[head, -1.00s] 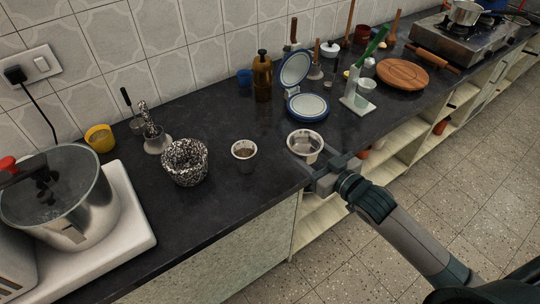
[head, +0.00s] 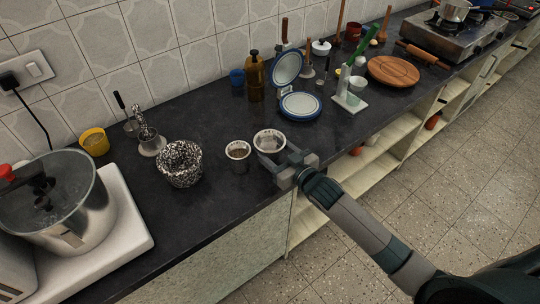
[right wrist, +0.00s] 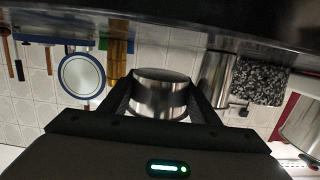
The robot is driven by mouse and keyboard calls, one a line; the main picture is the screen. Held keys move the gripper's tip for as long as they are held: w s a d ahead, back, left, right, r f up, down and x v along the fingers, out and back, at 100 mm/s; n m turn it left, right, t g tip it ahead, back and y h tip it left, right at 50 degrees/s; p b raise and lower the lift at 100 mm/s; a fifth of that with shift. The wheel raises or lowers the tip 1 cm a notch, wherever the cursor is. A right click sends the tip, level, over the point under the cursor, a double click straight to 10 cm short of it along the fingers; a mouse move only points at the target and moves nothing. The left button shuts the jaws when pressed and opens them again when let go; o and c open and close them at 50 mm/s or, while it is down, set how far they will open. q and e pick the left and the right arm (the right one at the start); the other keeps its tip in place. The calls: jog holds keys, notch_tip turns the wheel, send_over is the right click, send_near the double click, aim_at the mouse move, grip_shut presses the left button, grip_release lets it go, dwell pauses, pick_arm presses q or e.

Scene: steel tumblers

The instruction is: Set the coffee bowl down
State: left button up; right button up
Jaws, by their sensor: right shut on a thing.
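The coffee bowl (head: 270,138) is a round, shiny steel bowl near the counter's front edge in the head view. My right gripper (head: 273,163) is shut on it from the front. In the right wrist view, which looks upside down, the bowl (right wrist: 160,98) sits between the two fingers, with tiled wall showing between it and the dark counter, so it is held above the counter. A steel tumbler (head: 238,150) with a brownish inside stands close to the bowl's left; I cannot tell if they touch. My left gripper is not in view.
A speckled pot (head: 181,165) stands left of the tumbler. A blue-rimmed plate-like dish (head: 300,106) lies behind to the right, with a brown bottle (head: 255,80) behind. The dark counter (head: 215,205) is bare in front of the tumbler.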

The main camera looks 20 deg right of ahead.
aim_at(270, 156)
jog(key=shift+f, duration=0.4)
jog(key=shift+f+p, duration=0.3)
jog(key=shift+f, duration=1.4)
jog(key=o, duration=1.2)
jog(key=shift+c, duration=0.2)
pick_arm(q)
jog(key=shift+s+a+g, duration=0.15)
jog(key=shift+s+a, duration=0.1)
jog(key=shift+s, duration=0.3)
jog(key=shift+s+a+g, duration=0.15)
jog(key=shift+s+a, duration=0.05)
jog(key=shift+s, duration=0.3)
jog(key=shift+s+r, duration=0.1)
